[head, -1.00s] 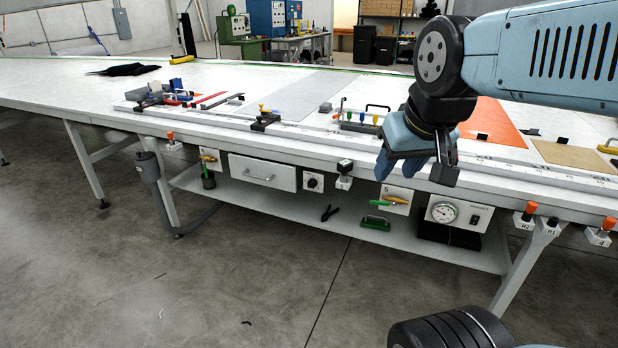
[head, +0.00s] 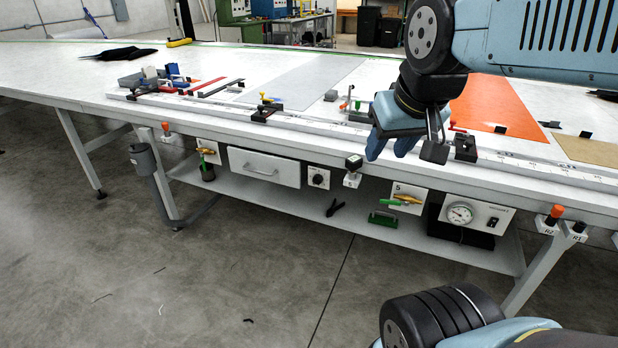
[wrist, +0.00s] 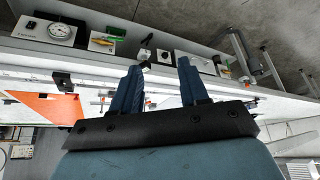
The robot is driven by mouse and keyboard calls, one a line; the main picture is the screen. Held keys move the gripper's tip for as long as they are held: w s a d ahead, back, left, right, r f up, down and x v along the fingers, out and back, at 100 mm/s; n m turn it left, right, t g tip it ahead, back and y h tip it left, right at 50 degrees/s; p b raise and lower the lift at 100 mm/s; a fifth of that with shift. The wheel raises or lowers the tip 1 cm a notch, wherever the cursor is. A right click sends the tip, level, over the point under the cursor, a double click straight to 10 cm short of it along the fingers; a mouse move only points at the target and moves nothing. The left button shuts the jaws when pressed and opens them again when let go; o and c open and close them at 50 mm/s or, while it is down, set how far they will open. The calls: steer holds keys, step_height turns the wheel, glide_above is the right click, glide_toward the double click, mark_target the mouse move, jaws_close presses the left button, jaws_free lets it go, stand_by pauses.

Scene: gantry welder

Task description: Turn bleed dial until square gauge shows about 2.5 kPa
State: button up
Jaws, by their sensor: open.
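A black round knob (head: 318,178) on a small plate sits on the table's front, right of the drawer; it also shows in the wrist view (wrist: 164,55). It looks like the bleed dial, but its marks are too small to read. My gripper (head: 389,150) is open and empty, fingers pointing down, above and right of the knob. In the wrist view both blue fingers (wrist: 160,66) are apart.
A round-faced gauge (head: 460,213) on a white box and a yellow-green valve (head: 405,199) are at right. The drawer (head: 264,167) and another valve (head: 206,152) are at left. Fixtures line the table edge above.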

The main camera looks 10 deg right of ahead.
steer(key=o, duration=0.3)
steer(key=shift+w+a, duration=0.2)
steer(key=shift+w, duration=0.25)
steer(key=shift+o, duration=0.4)
steer(key=w+a+f+m+y, duration=0.1)
steer(key=w+a+f, duration=0.1)
steer(key=w, duration=0.4)
steer(key=w+a+f+y, duration=0.1)
steer(key=w+a+f, duration=0.1)
steer(key=w, duration=0.5)
steer(key=shift+a+f+m+y, duration=0.2)
steer(key=shift+f+m+y, duration=0.1)
steer(key=shift+m, duration=0.1)
steer(key=w+a+f+m, duration=0.3)
steer(key=w+a+f, duration=0.1)
steer(key=w+f, duration=0.75)
steer(key=m+t+h, duration=0.2)
steer(key=t+h, duration=0.7)
steer(key=h, duration=0.4)
glide_toward(315, 181)
steer(key=x, duration=0.9)
steer(key=shift+d, duration=0.2)
steer(key=shift+c, duration=0.4)
steer(key=shift+w, duration=0.1)
steer(key=c, duration=1)
